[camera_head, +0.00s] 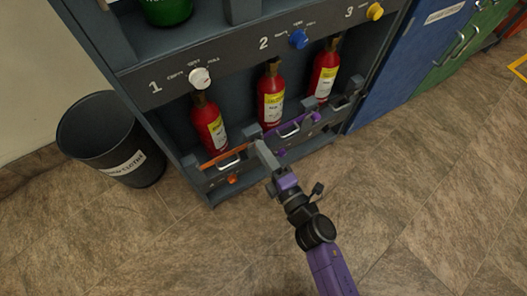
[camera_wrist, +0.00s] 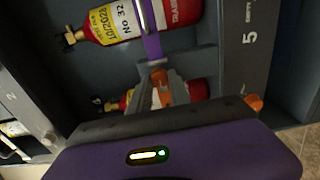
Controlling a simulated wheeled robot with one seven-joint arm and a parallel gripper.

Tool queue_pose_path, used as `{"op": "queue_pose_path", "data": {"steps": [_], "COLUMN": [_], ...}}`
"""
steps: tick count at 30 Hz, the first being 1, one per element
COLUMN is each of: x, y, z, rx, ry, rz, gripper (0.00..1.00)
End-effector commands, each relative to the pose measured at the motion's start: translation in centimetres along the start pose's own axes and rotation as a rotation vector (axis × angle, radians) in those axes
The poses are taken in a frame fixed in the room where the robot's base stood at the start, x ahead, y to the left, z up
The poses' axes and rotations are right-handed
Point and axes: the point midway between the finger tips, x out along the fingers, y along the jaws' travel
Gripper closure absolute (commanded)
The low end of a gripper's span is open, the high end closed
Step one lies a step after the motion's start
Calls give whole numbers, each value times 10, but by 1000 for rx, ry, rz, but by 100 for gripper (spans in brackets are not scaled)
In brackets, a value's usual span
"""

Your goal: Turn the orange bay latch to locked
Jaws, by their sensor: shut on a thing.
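The orange bay latch (camera_head: 225,157) is a bar running low across the front of bay 1, before its red cylinder (camera_head: 210,126). My gripper (camera_head: 259,146) is at the bar's right end. In the wrist view my gripper (camera_wrist: 160,78) has its fingers closed around an orange piece (camera_wrist: 164,88), which looks like the end of that latch. The fingers and my purple wrist housing hide much of the bar there. Whether the latch is fully seated cannot be told.
A purple bar (camera_head: 309,119) crosses bay 2 close to my gripper; it also shows in the wrist view (camera_wrist: 151,42). An orange knob (camera_head: 233,180) sits on the panel below. A dark bin (camera_head: 105,140) stands left of the cabinet. The floor in front is clear.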

Motion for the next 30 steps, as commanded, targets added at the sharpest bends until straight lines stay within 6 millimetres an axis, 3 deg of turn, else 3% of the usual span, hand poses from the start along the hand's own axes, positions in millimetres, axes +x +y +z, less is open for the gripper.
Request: {"op": "queue_pose_path", "data": {"steps": [15, 16, 19, 30], "x": [-1, -1, -1, -4], "y": [-1, -1, -1, 0], "z": [-1, -1, -1, 0], "rx": [-19, -19, -19, -18], "ry": [1, 1, 1, 0], "rz": [-2, -2, -2, -2], "gripper": [100, 75, 55, 55]}}
